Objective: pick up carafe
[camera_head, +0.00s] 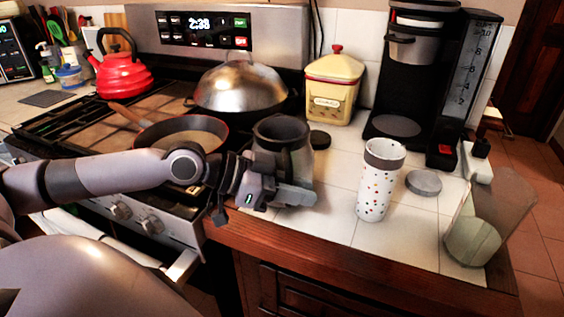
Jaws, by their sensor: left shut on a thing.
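A dark grey, see-through carafe (297,163) with a wide dark rim stands upright at the left end of the white tiled counter, beside the stove. My left gripper (288,193) reaches in from the left and is shut on the lower front of the carafe. The gripper hides part of its lower side, and I cannot tell whether its base touches the counter. My right gripper is out of view.
A spotted white cup (375,190) stands right of the carafe. A cream canister (333,90) and a black coffee maker (405,75) stand behind. A frying pan (150,134) is close on the left. A greenish glass vessel (478,237) stands at the right counter edge.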

